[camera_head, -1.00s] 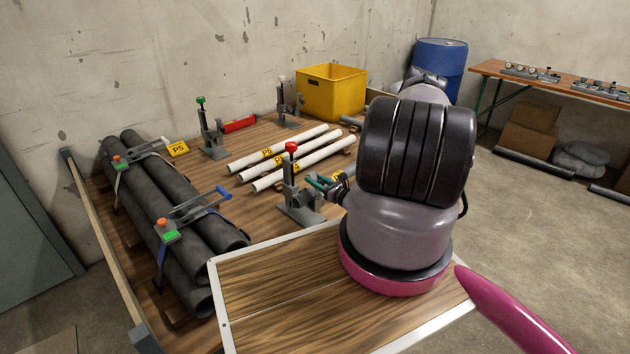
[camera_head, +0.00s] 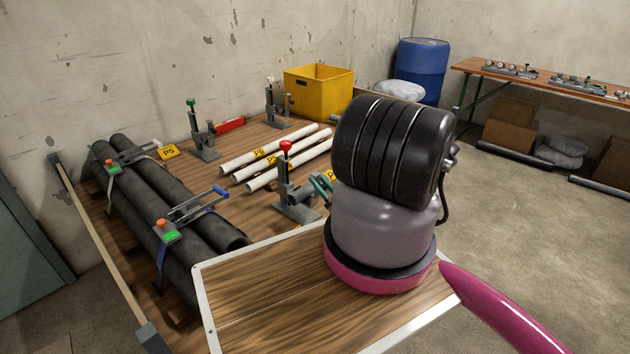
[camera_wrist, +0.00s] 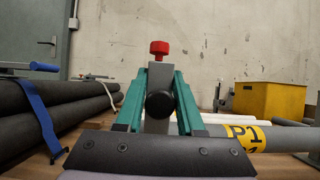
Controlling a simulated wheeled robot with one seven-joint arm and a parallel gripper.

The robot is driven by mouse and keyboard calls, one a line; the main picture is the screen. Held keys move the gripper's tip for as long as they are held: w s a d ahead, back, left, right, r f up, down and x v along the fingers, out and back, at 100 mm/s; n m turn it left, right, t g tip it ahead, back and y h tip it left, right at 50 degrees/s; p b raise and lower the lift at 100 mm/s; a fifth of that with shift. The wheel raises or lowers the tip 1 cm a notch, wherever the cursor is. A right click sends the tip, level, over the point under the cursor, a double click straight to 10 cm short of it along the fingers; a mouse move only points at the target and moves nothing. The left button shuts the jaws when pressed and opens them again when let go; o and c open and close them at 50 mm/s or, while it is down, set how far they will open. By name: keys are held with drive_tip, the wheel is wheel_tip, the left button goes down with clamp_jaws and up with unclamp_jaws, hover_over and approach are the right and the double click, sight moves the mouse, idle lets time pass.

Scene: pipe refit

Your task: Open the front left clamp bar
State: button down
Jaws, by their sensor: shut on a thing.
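A grey clamp stand with a red knob (camera_head: 286,148) stands at the front of the wooden table. The red knob also shows in the wrist view (camera_wrist: 159,48), above a grey upright. The clamp's bar ends in a round black knob (camera_wrist: 159,104), which points at the wrist camera. My gripper (camera_wrist: 160,88) has its teal fingers on both sides of this bar end and is shut on it. In the head view my gripper (camera_head: 322,188) is beside the red-knobbed clamp, partly hidden by my arm. The clamp's bar is mostly hidden there too.
Black pipes (camera_head: 160,205) lie strapped at the left. White pipes (camera_head: 275,160) lie behind the clamp. A pipe marked P1 (camera_wrist: 280,138) is close on the right in the wrist view. Green-knobbed (camera_head: 201,135) and white-knobbed (camera_head: 275,105) clamps and a yellow bin (camera_head: 318,93) stand farther back.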

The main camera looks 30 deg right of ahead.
sight(325, 190)
drive_tip(key=shift+s+d+f+t, duration=0.1)
drive_tip(key=shift+s+f+t, duration=0.05)
drive_tip(key=shift+s+t, duration=0.2)
idle(0.3)
drive_tip(key=c, duration=0.6)
unclamp_jaws()
drive_tip(key=v, duration=0.8)
drive_tip(key=shift+f, duration=0.3)
drive_tip(key=shift+v, duration=1.2)
